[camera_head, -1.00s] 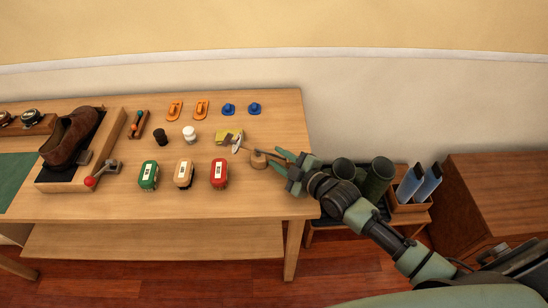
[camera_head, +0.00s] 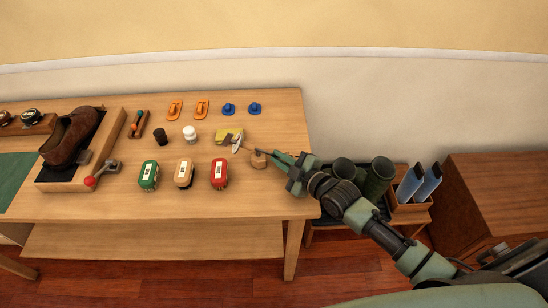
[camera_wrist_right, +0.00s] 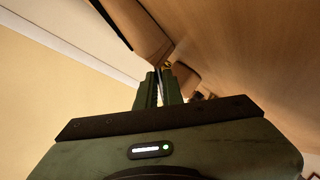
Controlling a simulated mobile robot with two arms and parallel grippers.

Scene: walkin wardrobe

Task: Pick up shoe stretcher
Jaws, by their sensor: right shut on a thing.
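The shoe stretcher lies near the right end of the table, with a round wooden end (camera_head: 258,160) and a thin metal rod running up-left toward a pale, flat oval part (camera_head: 238,143). My right gripper (camera_head: 277,156) comes in from the right and is shut on the stretcher. In the right wrist view, the two fingers (camera_wrist_right: 160,85) are pressed together around a thin part, with wooden pieces (camera_wrist_right: 145,30) just beyond the tips. The fingers hide part of the stretcher. I cannot tell any lift off the table. My left gripper is out of view.
A yellow item (camera_head: 226,135) lies beside the oval part. Red (camera_head: 219,173), beige (camera_head: 184,174) and green (camera_head: 149,175) brushes or tins stand to its left. A brown shoe (camera_head: 68,138) sits in a wooden tray. Dark cylinders (camera_head: 379,178) stand right of the table.

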